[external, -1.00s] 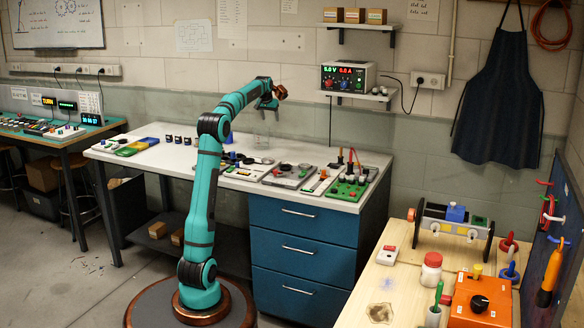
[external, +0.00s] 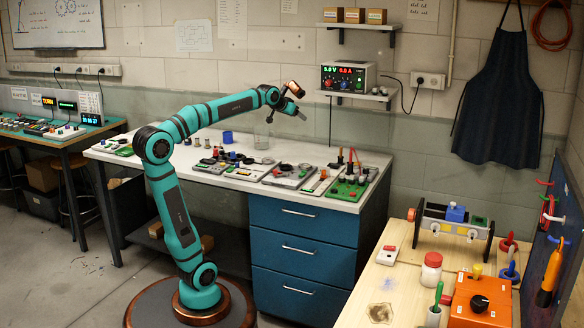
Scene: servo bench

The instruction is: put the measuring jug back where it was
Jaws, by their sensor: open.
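A clear, see-through vessel that looks like the measuring jug (external: 262,140) stands upright on the white bench top (external: 340,155), toward its back edge. Its outline is faint, and I cannot make out a handle or markings. My gripper (external: 302,112) is open and empty. It is in the air above the bench, up and to the right of the jug and apart from it.
A blue cup (external: 227,137) stands left of the jug. Electronics boards, including a green board (external: 350,187), line the bench front. A power supply (external: 348,77) sits on a shelf behind, to the right of my gripper.

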